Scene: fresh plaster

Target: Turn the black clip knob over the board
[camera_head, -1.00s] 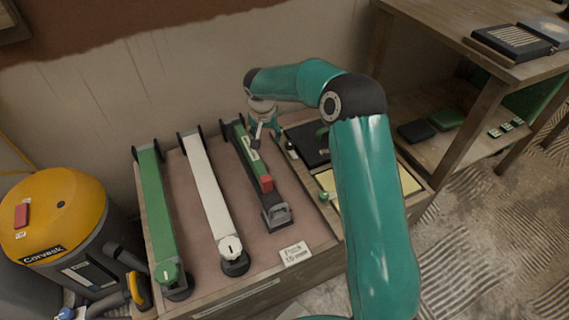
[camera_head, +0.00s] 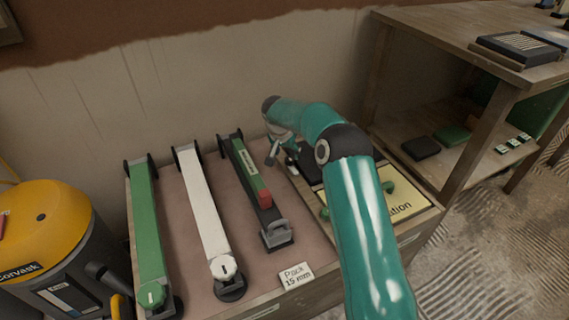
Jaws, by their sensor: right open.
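The board is a cream card with partly covered lettering ending in "ation" (camera_head: 408,209), at the right of the bench in the head view. My right forearm covers much of it. Green knobs show at its edges, one to the right (camera_head: 388,187) and one to the left (camera_head: 324,214). A small dark piece with a pale part (camera_head: 291,158) beside the dark panel (camera_head: 312,165) may be the black clip knob; I cannot tell for sure. My right gripper (camera_head: 272,154) is open, just left of that piece, and looks empty. My left gripper is out of view.
A green bar (camera_head: 149,225), a white bar (camera_head: 204,210) and a green clamp bar with a red block (camera_head: 246,172) lie left of my gripper. A "Pack 15 mm" card (camera_head: 296,276) is at the front edge. A yellow vacuum (camera_head: 45,235) and a wooden shelf (camera_head: 450,90) flank the bench.

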